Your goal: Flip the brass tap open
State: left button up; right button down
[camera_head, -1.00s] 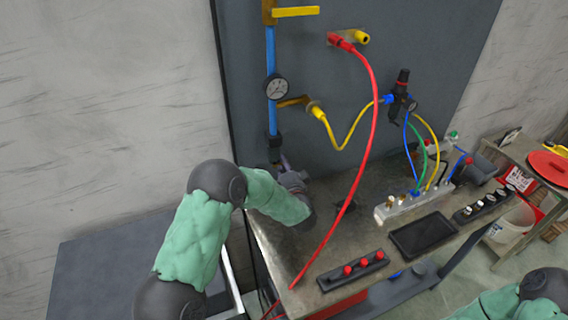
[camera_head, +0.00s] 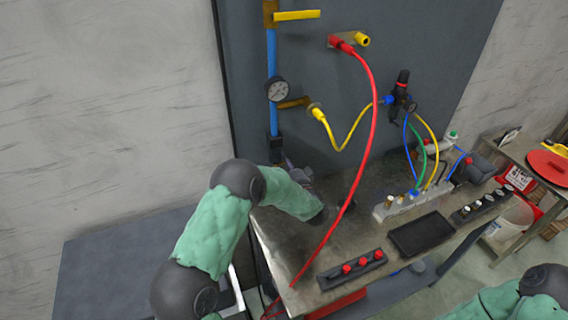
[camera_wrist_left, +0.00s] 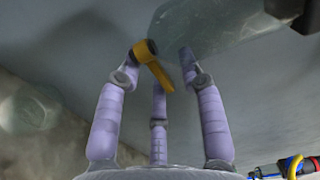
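A brass valve with a flat yellow lever (camera_head: 297,15) sits at the top of the blue pipe (camera_head: 270,55) in the head view, lever sideways. In the left wrist view a brass-coloured tap (camera_wrist_left: 150,62) with a dark round end and a slanting lever shows by the fingertips; I cannot tell which head-view fitting it is. My left gripper (camera_head: 296,172) is partly hidden behind my arm, low by the panel. In its wrist view the three fingers (camera_wrist_left: 160,65) are spread around the lever; contact is unclear. My right gripper is outside the head view.
A gauge (camera_head: 277,89), a red hose (camera_head: 374,110) and a yellow hose (camera_head: 343,145) hang on the dark panel (camera_head: 325,75). The metal bench (camera_head: 345,230) holds a manifold (camera_head: 410,203), a black tray (camera_head: 420,234) and a red-button strip (camera_head: 352,270).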

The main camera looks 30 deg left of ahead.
pick_arm(q)
jog(key=v, duration=1.2)
dwell(0.4)
